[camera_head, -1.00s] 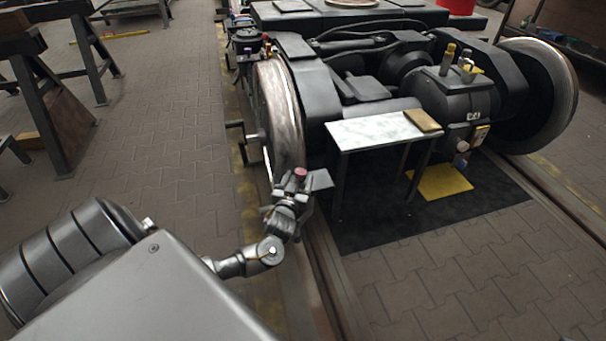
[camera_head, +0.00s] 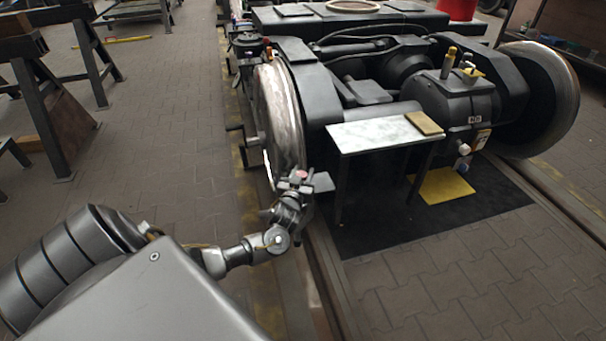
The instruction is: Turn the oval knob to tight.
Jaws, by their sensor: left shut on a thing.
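My left gripper (camera_head: 294,186) is beside the lower front of the near left wheel. It is shut on a small part with a red top (camera_head: 302,174), which appears to be the oval knob. The fingers hide most of it, so its oval shape and how far it is turned cannot be read. A small grey plate (camera_head: 322,182) shows just right of the gripper. My right gripper is not in view.
The bogie's left wheel (camera_head: 279,115) stands close behind the gripper. A small marble-topped table (camera_head: 372,134) with a yellow-brown block (camera_head: 424,123) stands to the right, over a black mat (camera_head: 400,232).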

